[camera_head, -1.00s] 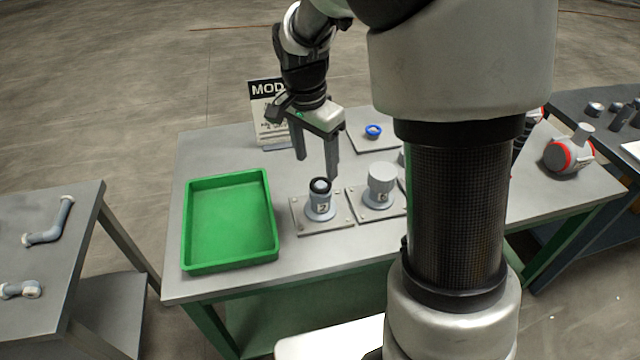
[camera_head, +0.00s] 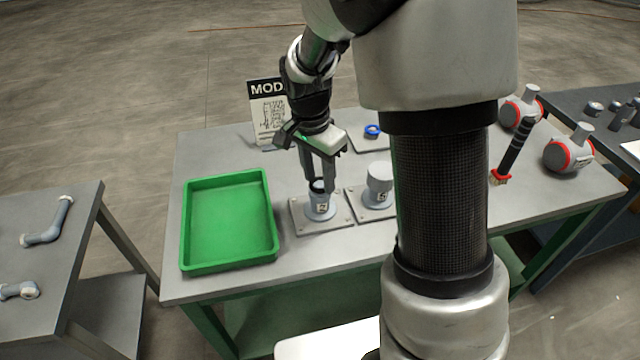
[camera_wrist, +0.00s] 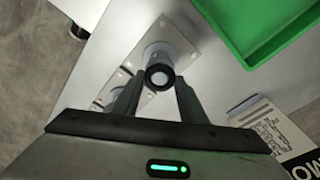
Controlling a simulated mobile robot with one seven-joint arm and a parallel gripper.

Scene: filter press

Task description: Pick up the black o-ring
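The black o-ring (camera_head: 317,185) sits around the top of a grey post (camera_head: 319,205) on a square metal plate. In the wrist view the o-ring (camera_wrist: 159,76) shows as a dark ring around the post's light round top. My gripper (camera_head: 321,187) points down over this post, its two fingers on either side of the o-ring. In the wrist view my gripper (camera_wrist: 155,86) has its fingers apart, with the ring between and slightly beyond the tips. I cannot tell whether the fingers touch it.
A green tray (camera_head: 188,225) lies left of the post. A second grey post (camera_head: 380,178) with a wider cap stands close on the right. A blue ring (camera_head: 372,131) is on a plate behind. A sign (camera_head: 268,112) stands at the table's back edge.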

